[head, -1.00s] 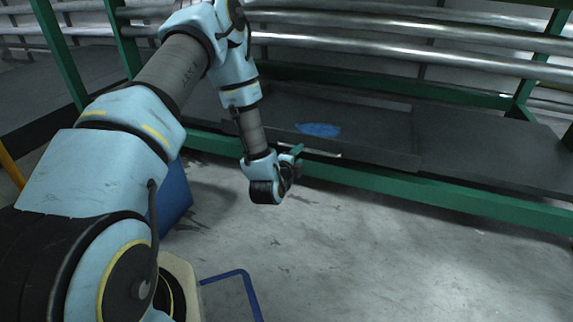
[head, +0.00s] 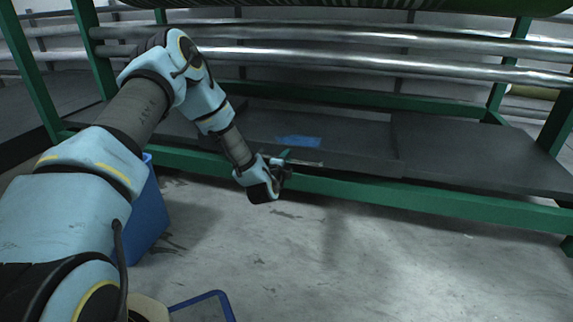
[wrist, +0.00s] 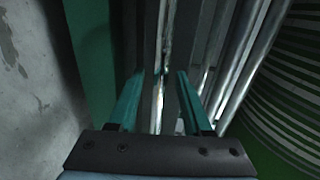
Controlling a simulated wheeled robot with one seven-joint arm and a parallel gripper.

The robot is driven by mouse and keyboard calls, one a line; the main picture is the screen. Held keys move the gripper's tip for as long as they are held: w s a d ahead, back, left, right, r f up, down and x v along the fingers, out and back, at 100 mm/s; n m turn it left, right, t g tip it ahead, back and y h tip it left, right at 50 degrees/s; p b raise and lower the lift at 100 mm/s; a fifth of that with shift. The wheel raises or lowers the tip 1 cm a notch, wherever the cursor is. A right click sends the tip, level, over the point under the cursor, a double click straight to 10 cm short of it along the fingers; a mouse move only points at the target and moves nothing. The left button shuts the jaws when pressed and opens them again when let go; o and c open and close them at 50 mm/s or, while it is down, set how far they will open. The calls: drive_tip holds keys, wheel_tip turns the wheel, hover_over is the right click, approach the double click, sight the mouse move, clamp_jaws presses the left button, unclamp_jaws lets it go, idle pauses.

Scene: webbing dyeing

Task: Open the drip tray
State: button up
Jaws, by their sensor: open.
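The drip tray (head: 350,160) is a wide, flat dark grey tray on the green frame under the metal rollers, with a blue patch (head: 298,141) on it. A thin pale bar, seemingly its handle (head: 306,163), runs along its front edge. My gripper (head: 286,157) is at the left end of this bar, close to the tray front. In the wrist view its two teal fingers (wrist: 160,75) are apart, and the pale bar (wrist: 158,95) shows between them. I cannot tell whether either finger touches it. My wrist hides part of the tray's front left in the head view.
A green frame rail (head: 400,195) runs just below and in front of the tray. Metal rollers (head: 380,62) span above it. A blue bin (head: 146,215) stands on the floor at left, beside my arm. The concrete floor (head: 330,260) in front is clear.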

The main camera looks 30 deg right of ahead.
clamp_jaws()
idle(0.5)
idle(1.0)
